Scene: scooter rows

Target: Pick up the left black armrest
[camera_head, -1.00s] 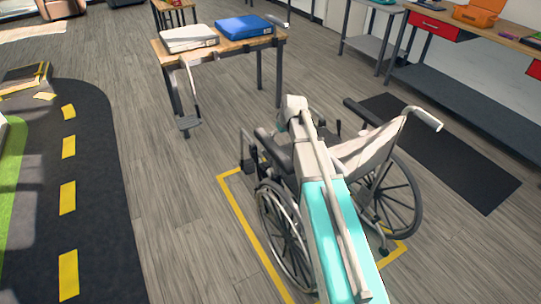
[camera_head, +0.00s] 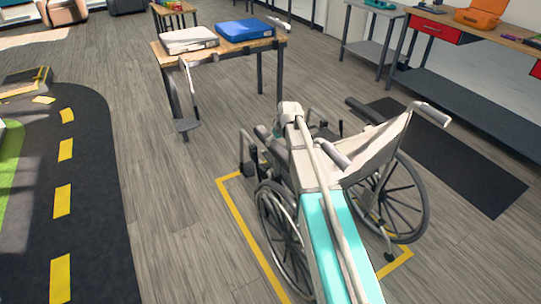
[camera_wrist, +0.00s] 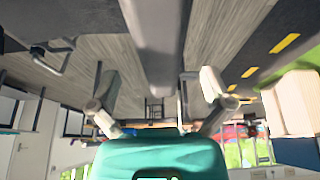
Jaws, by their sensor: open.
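The wheelchair (camera_head: 360,165) stands in the middle of the head view. Its left black armrest (camera_head: 263,132) is mostly hidden behind my arm, with only its front end showing. The right armrest (camera_head: 364,110) shows on the chair's far side. In the wrist view, a long dark grey padded bar (camera_wrist: 155,40), apparently the left armrest, runs down from the top between my fingers. My gripper (camera_wrist: 160,82) is open, with one finger on each side of the bar's line. There is space between bar and fingers; I cannot tell the depth.
Yellow floor tape (camera_head: 240,220) outlines the chair's spot. A push handle (camera_head: 334,154) stands close beside my arm. A wooden table (camera_head: 233,46) with a white case (camera_head: 188,40) and blue case (camera_head: 245,28) is behind the chair. Open floor lies left.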

